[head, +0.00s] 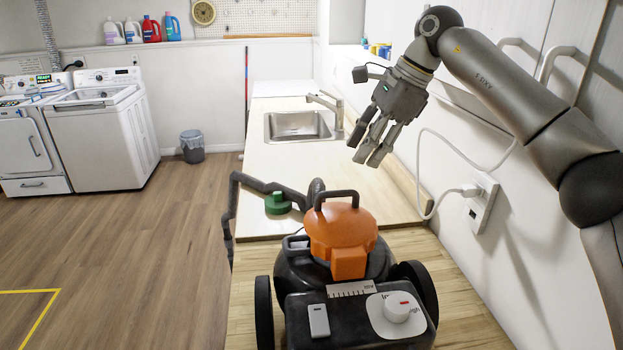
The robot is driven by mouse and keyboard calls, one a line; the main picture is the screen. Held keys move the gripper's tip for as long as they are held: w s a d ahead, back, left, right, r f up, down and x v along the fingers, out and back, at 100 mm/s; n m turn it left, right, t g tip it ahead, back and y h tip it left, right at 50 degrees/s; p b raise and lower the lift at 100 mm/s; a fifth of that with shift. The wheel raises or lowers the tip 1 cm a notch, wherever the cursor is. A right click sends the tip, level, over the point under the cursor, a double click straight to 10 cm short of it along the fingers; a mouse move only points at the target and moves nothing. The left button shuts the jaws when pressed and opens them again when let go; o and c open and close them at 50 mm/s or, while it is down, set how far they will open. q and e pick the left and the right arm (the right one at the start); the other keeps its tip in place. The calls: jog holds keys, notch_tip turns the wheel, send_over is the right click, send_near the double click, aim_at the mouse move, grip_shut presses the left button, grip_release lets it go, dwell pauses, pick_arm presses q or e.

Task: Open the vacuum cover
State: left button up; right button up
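A canister vacuum (352,308) with a black body and two large wheels stands on the wooden counter in front of me. Its orange cover (341,230) sits on top, with a black handle (337,197) above it and an orange latch-like block (349,263) at the front. The cover looks closed. My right gripper (371,150) hangs above the counter, behind and to the right of the vacuum, apart from it. Its fingers point down and look spread, with nothing between them. My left gripper is not in the picture.
A dark hose or pipe (262,184) and a green round object (277,204) lie left of the vacuum. The sink (297,125) is farther back. A wall outlet with a plugged-in white cable (482,203) is at right. Floor at left is clear.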

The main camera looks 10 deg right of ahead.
aim_at(342, 192)
jog(key=p+x, duration=0.2)
jog(key=x, duration=0.7)
jog(key=shift+p, duration=0.4)
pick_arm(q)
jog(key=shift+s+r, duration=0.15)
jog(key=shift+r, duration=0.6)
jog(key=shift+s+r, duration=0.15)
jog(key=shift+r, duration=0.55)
pick_arm(e)
jog(key=shift+a+f, duration=0.25)
jog(key=shift+f, duration=0.25)
grip_shut()
